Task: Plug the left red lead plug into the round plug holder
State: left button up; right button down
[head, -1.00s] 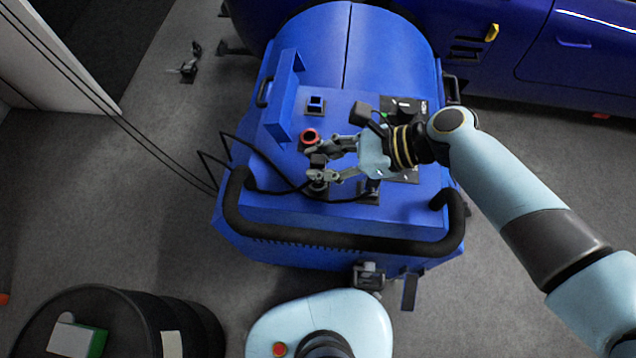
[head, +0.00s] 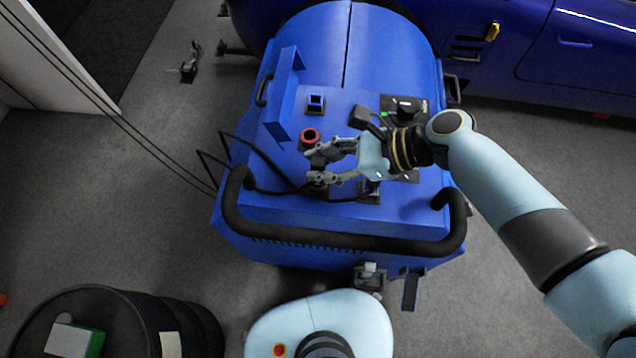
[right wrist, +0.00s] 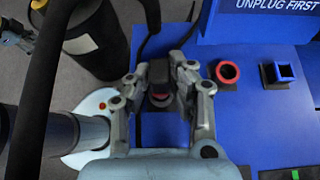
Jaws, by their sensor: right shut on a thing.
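The left red lead plug (right wrist: 158,73) is a black block with a red band at its lower end. It stands between the fingertips of my right gripper (right wrist: 163,80) in the right wrist view. My right gripper (head: 318,167) is shut on it above the blue panel in the head view, where the fingers mostly hide it. The round plug holder (head: 310,136) is a red ring on a dark base, just beyond the gripper. It also shows in the right wrist view (right wrist: 228,72), to the right of the fingers and empty.
A square blue holder (head: 316,103) stands behind the round one. A raised blue plate (head: 285,98) is to their left. Black leads (head: 262,160) cross the panel. A thick black rail (head: 340,244) runs along the machine's front. A dark barrel (head: 110,320) stands front left.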

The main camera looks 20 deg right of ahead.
jog(key=shift+f+b, duration=0.5)
jog(key=shift+f, duration=0.3)
jog(key=shift+s+f+b, duration=0.45)
jog(key=shift+s+f, duration=0.05)
jog(key=shift+f, duration=0.3)
jog(key=shift+r, duration=0.1)
jog(key=shift+w+r+p, duration=0.2)
jog(key=shift+r+p, duration=0.25)
jog(key=shift+p, duration=0.2)
jog(key=shift+w+r+p, duration=0.2)
jog(key=shift+r+p, duration=0.25)
jog(key=shift+p, duration=0.15)
jog(key=shift+r, duration=0.3)
jog(key=shift+w+r, duration=0.15)
jog(key=shift+p, duration=0.45)
